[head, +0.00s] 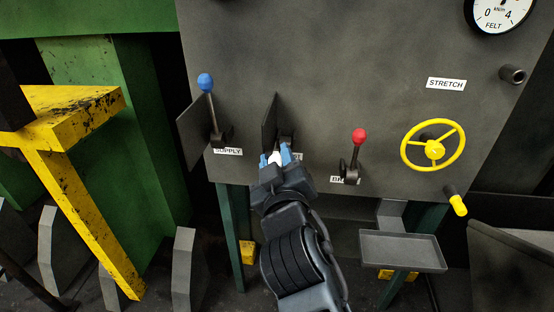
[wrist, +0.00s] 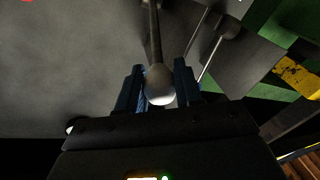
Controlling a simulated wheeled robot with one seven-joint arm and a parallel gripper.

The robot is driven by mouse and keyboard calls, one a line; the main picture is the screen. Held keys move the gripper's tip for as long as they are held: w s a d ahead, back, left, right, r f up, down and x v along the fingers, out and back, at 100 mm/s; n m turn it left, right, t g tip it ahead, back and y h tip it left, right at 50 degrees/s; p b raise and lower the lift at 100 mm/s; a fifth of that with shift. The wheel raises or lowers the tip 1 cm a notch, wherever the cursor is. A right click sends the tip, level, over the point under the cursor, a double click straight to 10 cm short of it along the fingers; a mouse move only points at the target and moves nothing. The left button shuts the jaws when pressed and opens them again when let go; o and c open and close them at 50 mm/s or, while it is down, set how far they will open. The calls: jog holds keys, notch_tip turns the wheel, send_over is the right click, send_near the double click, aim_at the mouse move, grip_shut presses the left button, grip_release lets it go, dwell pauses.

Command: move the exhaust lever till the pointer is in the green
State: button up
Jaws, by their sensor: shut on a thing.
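My gripper (head: 277,154) is at the middle lever of the grey panel, its blue fingers shut on a white knob (head: 274,158). In the wrist view the pale round knob (wrist: 160,87) sits between both fingers, on a dark rod (wrist: 154,35) running up to the panel. The label below this lever is mostly covered by my gripper, so I cannot read it as exhaust. A white gauge marked FELT (head: 500,14) is cut off at the top right. No green zone shows on its visible part, and I cannot tell which gauge belongs to the lever.
A blue-knobbed lever (head: 206,84) labelled SUPPLY stands to the left, with thin plates beside it and the middle lever. A red-knobbed lever (head: 358,136) and a yellow handwheel (head: 433,146) are to the right. A grey tray (head: 403,251) juts out below. A yellow frame (head: 75,115) stands at left.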

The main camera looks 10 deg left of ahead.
grip_shut()
jog(key=f+b, duration=0.1)
jog(key=b, duration=0.2)
jog(key=shift+s+f+t, duration=0.15)
jog(key=shift+t, duration=0.15)
jog(key=f+t+b, duration=0.1)
jog(key=b, duration=0.4)
jog(key=f+t+b, duration=0.1)
jog(key=f+b, duration=0.1)
jog(key=b, duration=0.4)
jog(key=s+f+n+t+y+b, duration=0.1)
jog(key=b, duration=0.4)
jog(key=shift+a+f, duration=0.1)
jog(key=shift+f, duration=0.1)
jog(key=shift+b, duration=0.4)
